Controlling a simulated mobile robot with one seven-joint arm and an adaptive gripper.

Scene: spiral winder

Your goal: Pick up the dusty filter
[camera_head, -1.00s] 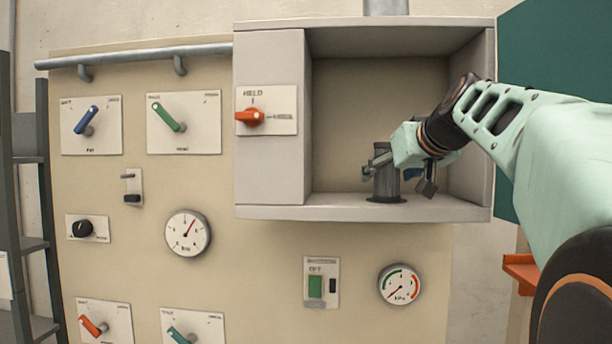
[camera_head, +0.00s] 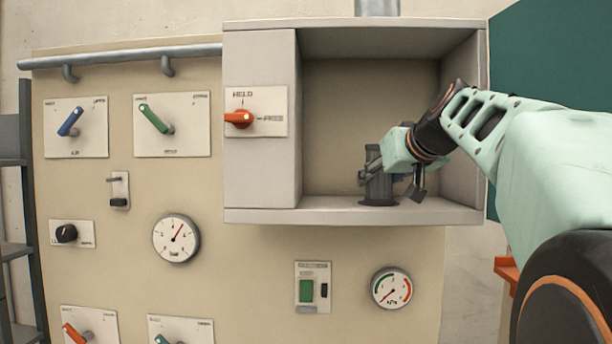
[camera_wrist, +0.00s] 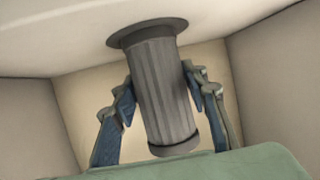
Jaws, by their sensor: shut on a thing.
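The dusty filter is a grey, pleated cylinder (camera_head: 378,178) with a dark end cap and a wider dark flange. It stands upright on the floor of the open cabinet (camera_head: 262,216), its flange at the floor. My gripper (camera_head: 376,175) reaches in from the right and is shut on the filter's sides. In the wrist view the filter (camera_wrist: 163,90) sits between the two blue-grey fingers, and its flange meets the cabinet surface. Part of the filter is hidden behind the gripper in the head view.
The cabinet's side walls and top shelf are close around my gripper. To the left, an orange lever (camera_head: 240,118) points left, with labels HELD above and FREE at right. Below are a green switch (camera_head: 306,290) and a gauge (camera_head: 391,287). More levers and a gauge (camera_head: 176,238) fill the left panel.

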